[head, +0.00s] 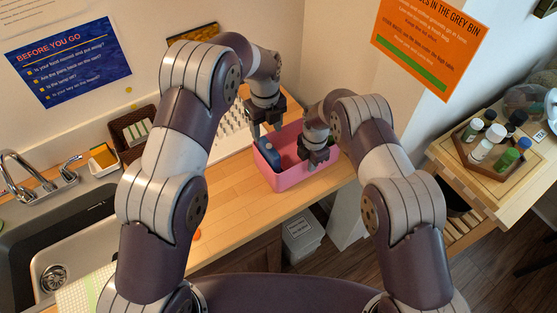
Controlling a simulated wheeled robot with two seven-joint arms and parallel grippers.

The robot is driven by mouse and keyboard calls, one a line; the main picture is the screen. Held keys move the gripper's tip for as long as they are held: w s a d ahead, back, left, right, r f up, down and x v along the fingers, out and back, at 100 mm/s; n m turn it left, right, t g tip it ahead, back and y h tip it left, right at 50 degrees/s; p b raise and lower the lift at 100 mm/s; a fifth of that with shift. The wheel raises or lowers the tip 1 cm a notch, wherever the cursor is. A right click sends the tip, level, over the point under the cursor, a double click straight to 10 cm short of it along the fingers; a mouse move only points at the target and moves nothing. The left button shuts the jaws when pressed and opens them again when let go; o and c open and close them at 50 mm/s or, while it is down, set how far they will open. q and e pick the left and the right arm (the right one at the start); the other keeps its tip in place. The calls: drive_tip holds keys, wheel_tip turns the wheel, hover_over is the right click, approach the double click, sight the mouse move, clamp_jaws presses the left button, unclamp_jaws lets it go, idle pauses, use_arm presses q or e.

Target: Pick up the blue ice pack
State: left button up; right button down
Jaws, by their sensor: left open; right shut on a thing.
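A pink box (284,182) stands on the wooden counter. A blue thing, which looks like the ice pack (268,158), is inside it at the left end and partly hidden. My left gripper (268,134) is open, pointing down just above the blue thing; I cannot tell whether it touches it. My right gripper (314,165) is shut at the front rim of the pink box and appears to hold that wall. The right arm and gripper hide part of the box's right side and inside.
A white rack (234,134) is behind the box. The sink (75,240) and a dark basket (133,127) are at left. A wooden tray (491,147) of bottles stands on a side table at right. Bare counter (235,215) lies in front of the box.

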sight(269, 146)
use_arm(q)
drive_tip(key=f, duration=0.9)
drive_tip(key=shift+w+d+f, duration=0.1)
drive_tip(key=shift+w+d, duration=0.1)
drive_tip(key=shift+w, duration=0.1)
clamp_jaws()
